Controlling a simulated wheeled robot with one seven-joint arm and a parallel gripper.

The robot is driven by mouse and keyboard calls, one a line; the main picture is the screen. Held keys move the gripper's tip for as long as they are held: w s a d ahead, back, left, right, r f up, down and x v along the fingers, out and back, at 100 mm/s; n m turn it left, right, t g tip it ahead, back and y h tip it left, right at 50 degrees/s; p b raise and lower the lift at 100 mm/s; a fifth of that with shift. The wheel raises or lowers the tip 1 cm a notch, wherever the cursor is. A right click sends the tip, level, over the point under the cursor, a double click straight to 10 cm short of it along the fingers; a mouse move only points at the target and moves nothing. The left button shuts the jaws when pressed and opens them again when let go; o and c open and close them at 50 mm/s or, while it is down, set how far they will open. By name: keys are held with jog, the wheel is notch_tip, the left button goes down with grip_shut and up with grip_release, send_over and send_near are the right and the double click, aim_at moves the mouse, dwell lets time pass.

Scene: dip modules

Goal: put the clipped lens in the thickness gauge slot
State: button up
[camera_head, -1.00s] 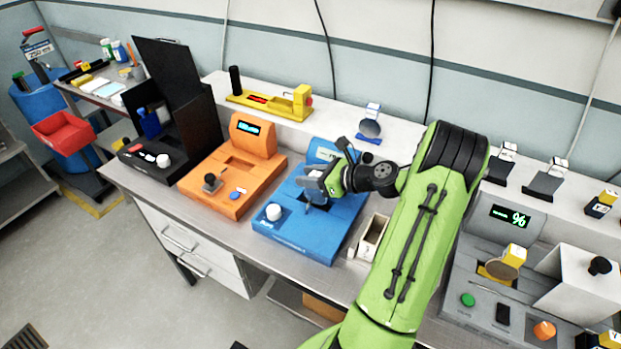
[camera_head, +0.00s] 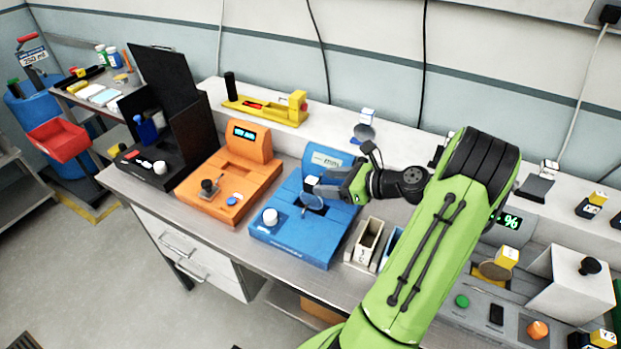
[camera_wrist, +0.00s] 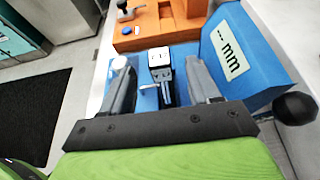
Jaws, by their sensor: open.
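The blue thickness gauge (camera_head: 290,238) stands on the bench, and its screen shows dashes and "mm" in the wrist view (camera_wrist: 230,48). The clipped lens, a clear round disc (camera_head: 312,202) under a white-topped clip (camera_head: 311,181), is upright at the middle of the gauge. In the wrist view the clip (camera_wrist: 160,60) lies between my fingers with a gap on each side. My gripper (camera_wrist: 163,85) is open around the clip and not closed on it. The lens's lower edge and the slot are hard to make out, so I cannot tell how deep it sits.
An orange device (camera_head: 230,185) stands left of the gauge, with a black box (camera_head: 190,140) beyond it. A white knob (camera_head: 270,216) is on the gauge's front left. A small open-topped holder (camera_head: 368,240) stands close on the right. A yellow device (camera_head: 262,108) is on the shelf behind.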

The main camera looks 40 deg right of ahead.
jog(key=v, duration=0.5)
jog(key=w+a+r+n+g, duration=0.2)
jog(key=a+n+g, duration=0.2)
jog(key=a+n, duration=0.45)
jog(key=w+a+r+n+g, duration=0.2)
jog(key=a+r+n+g, duration=0.1)
jog(key=a+n, duration=0.55)
jog(key=s+a+r+n+h, duration=0.2)
jog(key=s+a+n, duration=0.4)
jog(key=s+n, duration=0.1)
jog(key=s+a+r+n+h, duration=0.2)
jog(key=s+a+r+n, duration=0.1)
jog(key=s+a+n, duration=0.3)
jog(key=shift+s+a+r+n+p, duration=0.2)
jog(key=shift+s+r+n+p, duration=0.1)
jog(key=shift+s+n, duration=0.75)
